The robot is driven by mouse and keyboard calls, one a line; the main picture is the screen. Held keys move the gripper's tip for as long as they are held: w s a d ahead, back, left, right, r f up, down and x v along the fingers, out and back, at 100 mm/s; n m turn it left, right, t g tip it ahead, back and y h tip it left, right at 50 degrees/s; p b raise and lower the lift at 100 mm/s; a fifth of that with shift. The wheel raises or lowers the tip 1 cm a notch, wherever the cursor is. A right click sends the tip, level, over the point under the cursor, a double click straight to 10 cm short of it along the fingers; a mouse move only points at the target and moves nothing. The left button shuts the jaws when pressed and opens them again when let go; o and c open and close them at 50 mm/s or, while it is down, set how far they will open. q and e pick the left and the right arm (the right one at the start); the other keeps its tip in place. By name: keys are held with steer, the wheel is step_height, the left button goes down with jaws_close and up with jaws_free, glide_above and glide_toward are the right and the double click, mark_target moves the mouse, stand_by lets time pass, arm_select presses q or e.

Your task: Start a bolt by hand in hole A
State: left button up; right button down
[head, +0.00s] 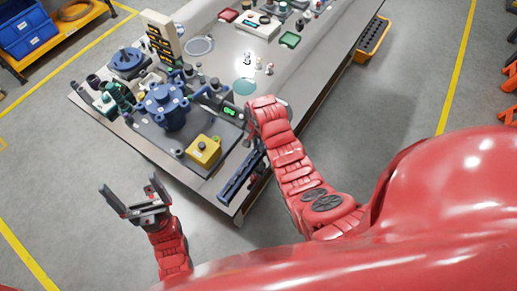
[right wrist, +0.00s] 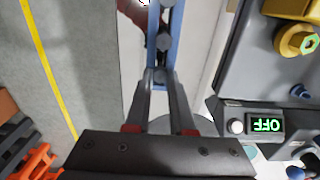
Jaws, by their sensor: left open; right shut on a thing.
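A long blue rack (right wrist: 155,55) holds dark hex-headed bolts in a row; it also lies at the table's near edge in the head view (head: 236,178). My right gripper (right wrist: 161,78) points at the rack and is shut on a dark bolt (right wrist: 160,75) at the rack's near end. I cannot tell whether this bolt is still seated in the rack. A blue flanged housing (head: 163,108) stands on a dark base plate (head: 160,139); hole A cannot be made out. My left gripper (head: 130,190) is open and empty, off the table's left front side.
The steel table (head: 215,75) carries trays and small parts farther back.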

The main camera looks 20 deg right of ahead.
mark_target(258, 147)
steer(key=shift+r+p, duration=1.55)
steer(key=shift+r, duration=2)
